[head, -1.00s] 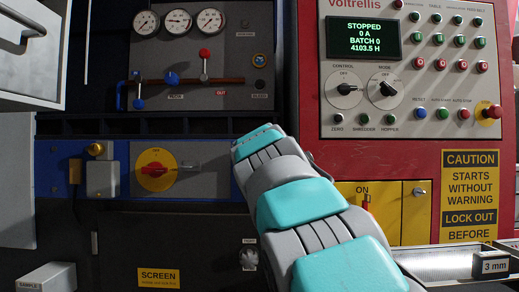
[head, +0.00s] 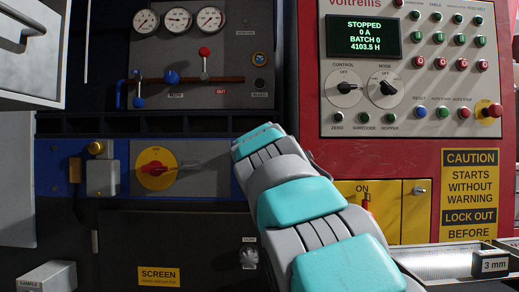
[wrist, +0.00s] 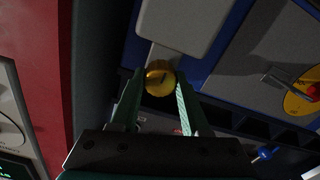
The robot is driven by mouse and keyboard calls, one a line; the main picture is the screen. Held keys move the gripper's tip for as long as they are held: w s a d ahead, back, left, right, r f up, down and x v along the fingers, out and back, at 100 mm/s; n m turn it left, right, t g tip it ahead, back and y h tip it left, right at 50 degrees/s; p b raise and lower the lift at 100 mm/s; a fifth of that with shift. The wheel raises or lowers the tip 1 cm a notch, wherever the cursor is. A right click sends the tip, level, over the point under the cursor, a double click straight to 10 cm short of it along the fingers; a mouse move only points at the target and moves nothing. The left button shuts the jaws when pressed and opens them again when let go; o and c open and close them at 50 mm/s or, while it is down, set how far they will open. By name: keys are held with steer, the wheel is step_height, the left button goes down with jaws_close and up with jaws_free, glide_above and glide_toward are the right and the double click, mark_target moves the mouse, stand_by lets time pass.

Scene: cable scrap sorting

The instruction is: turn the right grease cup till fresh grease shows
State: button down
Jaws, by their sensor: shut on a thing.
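The right grease cup (wrist: 160,78) is a round, ribbed brass cap with a dark mark on its face. It shows in the wrist view, below a light grey block (wrist: 178,25) on the blue rail. My gripper (wrist: 158,86) has its two green fingers on either side of the cup and is shut on it. No grease can be made out around the cup. In the head view my arm hides this cup and my gripper. Another brass cup (head: 96,148) sits on a grey block at the left.
A red-and-yellow rotary switch (head: 155,168) is on the blue rail left of my arm. A pipe with blue and red valve handles (head: 190,80) runs below three gauges.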

steer(key=shift+f+m+b, duration=0.2)
steer(key=shift+m+b, duration=0.1)
steer(key=shift+b, duration=0.15)
steer(key=shift+f+m+b, duration=0.1)
steer(key=shift+m+b, duration=0.8)
steer(key=shift+b, duration=0.25)
steer(key=shift+m+b, duration=0.85)
steer(key=shift+m, duration=0.05)
steer(key=m, duration=0.1)
steer(key=m+b, duration=0.1)
steer(key=m, duration=0.2)
steer(key=shift+r, duration=0.25)
steer(key=shift+m+b, duration=0.3)
steer(key=shift+m, duration=0.1)
steer(key=shift+d+m, duration=0.1)
steer(key=shift+m, duration=1.5)
steer(key=shift+c, duration=1.9)
jaws_free()
